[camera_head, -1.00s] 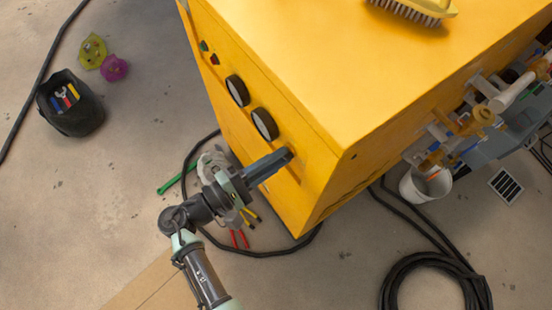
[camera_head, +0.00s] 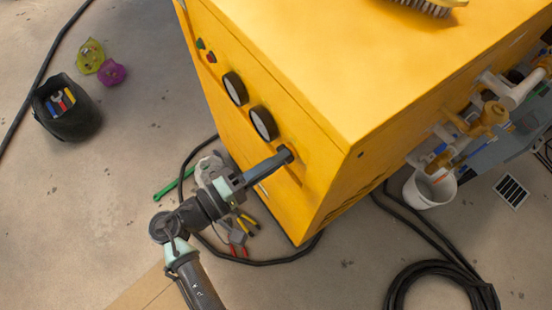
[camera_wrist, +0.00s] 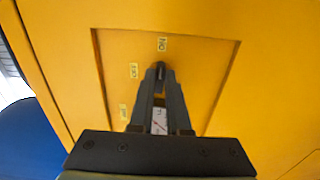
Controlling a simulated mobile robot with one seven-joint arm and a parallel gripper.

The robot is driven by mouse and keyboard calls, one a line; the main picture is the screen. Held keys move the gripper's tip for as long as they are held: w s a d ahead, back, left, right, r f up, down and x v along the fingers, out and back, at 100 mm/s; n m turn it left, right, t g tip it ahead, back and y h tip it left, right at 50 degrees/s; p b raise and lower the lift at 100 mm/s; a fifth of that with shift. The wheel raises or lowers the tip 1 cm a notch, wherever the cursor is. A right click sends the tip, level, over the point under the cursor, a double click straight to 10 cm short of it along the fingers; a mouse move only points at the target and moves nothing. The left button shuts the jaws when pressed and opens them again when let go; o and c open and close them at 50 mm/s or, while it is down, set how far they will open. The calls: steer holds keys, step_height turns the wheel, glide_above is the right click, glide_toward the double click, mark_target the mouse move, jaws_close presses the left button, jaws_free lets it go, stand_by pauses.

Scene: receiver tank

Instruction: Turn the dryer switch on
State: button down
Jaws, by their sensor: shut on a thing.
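The dryer switch (camera_wrist: 160,68) is a small dark knob on a recessed yellow panel (camera_wrist: 204,70), seen in the wrist view. Small pale labels (camera_wrist: 162,44) sit above it and to its left; their text is too small to read surely. My gripper (camera_wrist: 160,76) is shut on the knob, its fingertips hiding most of it. In the head view my gripper (camera_head: 284,156) reaches the front face of the yellow cabinet (camera_head: 330,70), below two round gauges; the knob is hidden there.
The gauges (camera_head: 263,123) and small red and green buttons (camera_head: 206,51) are on the same face. A brush (camera_head: 428,6) lies on the cabinet top. Pipes and valves (camera_head: 490,113) stick out at right, above a white bucket (camera_head: 430,188). Tools and black hoses lie on the floor.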

stand_by(0.3)
steer(key=c, duration=0.9)
jaws_free()
steer(key=b+v, duration=0.1)
steer(key=v, duration=1.2)
